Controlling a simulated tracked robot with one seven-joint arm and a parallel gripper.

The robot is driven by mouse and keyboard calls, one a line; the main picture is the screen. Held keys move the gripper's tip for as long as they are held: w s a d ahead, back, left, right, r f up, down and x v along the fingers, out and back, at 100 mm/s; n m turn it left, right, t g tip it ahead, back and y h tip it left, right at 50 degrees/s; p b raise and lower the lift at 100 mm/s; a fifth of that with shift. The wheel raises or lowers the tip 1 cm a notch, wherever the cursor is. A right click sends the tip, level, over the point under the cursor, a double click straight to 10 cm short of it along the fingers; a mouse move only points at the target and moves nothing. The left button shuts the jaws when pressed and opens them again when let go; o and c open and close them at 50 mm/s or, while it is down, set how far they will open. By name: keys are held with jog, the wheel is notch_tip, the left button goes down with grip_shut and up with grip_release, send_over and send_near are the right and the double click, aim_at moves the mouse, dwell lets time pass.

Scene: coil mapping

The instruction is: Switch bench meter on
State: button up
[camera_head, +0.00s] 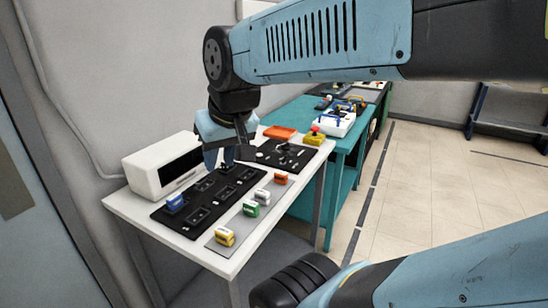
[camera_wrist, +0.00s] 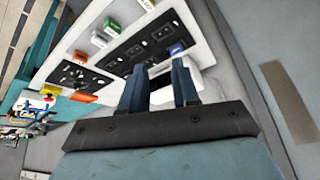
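A white box with a dark front window (camera_head: 150,172), which looks like the bench meter, stands at the back left of the white table. No switch on it can be made out. My gripper (camera_head: 219,162) points down just right of the box, over the far part of a black panel with square sockets (camera_head: 190,213). In the wrist view my gripper (camera_wrist: 159,64) has its two blue fingers apart with nothing held between them. The white box is partly hidden behind the fingers in the wrist view (camera_wrist: 158,95). Whether a finger touches anything cannot be told.
A blue block (camera_head: 175,202) sits on the panel's near end. A grey strip (camera_head: 234,229) holds several coloured blocks. A teal bench (camera_head: 343,165) adjoins.

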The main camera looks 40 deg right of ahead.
jog(key=w+m, duration=0.1)
jog(key=w+d+f+m+g, duration=0.1)
jog(key=w, duration=0.1)
jog(key=w+m+y, duration=0.1)
jog(key=shift+w+d+f+m+g, duration=0.2)
jog(key=shift+d+m+g, duration=0.1)
jog(key=shift+d+m, duration=0.1)
grip_shut()
jog(key=w+d+f+m+t+y, duration=0.1)
jog(key=w+d+f+m+y, duration=0.25)
jog(key=w+d+m, duration=0.35)
jog(key=w+d+f+m+y, duration=0.2)
jog(key=w+d+f+m, duration=0.2)
jog(key=w+d+m, duration=0.4)
jog(key=s+d+f+m+t, duration=0.2)
jog(key=d+f+m+t, duration=0.2)
jog(key=d, duration=1.1)
jog(key=s+d+f+m+t+h, duration=0.1)
jog(key=d+f+m+t, duration=0.3)
jog(key=d+f+m, duration=0.4)
jog(key=d+f, duration=0.2)
jog(key=d, duration=0.5)
jog(key=shift+s, duration=0.35)
jog(key=shift+h, duration=0.25)
